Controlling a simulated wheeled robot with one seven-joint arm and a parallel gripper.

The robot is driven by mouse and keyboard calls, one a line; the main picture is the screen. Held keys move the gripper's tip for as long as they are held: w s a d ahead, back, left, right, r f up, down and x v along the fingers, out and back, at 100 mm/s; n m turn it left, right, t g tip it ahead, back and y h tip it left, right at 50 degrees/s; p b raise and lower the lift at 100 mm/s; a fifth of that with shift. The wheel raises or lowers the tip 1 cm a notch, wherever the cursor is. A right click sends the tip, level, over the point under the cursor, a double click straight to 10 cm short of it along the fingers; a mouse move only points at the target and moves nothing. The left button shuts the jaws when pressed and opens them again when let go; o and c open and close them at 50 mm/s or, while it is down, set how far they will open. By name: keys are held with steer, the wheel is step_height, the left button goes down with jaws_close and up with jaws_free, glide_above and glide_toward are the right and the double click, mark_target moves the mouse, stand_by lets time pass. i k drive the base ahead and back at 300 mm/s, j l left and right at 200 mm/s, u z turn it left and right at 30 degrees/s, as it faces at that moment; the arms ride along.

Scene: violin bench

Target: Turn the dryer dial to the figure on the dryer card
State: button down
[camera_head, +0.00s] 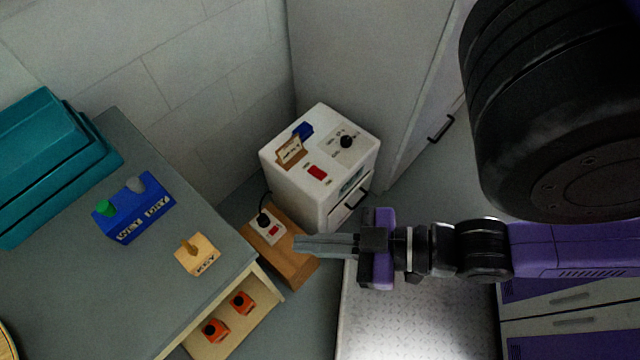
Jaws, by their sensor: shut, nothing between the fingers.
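The dryer (298,196) is a white box with a handled front, standing in the corner past the bench. The dark dryer dial (346,142) sits on its top panel with small marks around it; its setting is too small to read. The dryer card (290,150) appears to be the brown card standing on the dryer top beside a blue block (302,130); its figure is not legible. A red switch (317,172) is on the top too. My gripper (300,245) is shut and empty, pointing left, in front of the dryer and apart from the dial.
A power strip (268,230) lies on a wooden stand (295,266). A tall grey cabinet (350,60) stands behind the dryer.

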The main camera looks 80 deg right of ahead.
mark_target(346, 141)
steer(key=k+l+z, duration=0.1)
steer(key=k+z, duration=0.15)
steer(key=z, duration=0.15)
steer(key=k+l+z, duration=0.15)
steer(key=z, duration=0.2)
steer(key=k+l+z, duration=0.25)
steer(key=z, duration=0.15)
steer(key=k, duration=0.05)
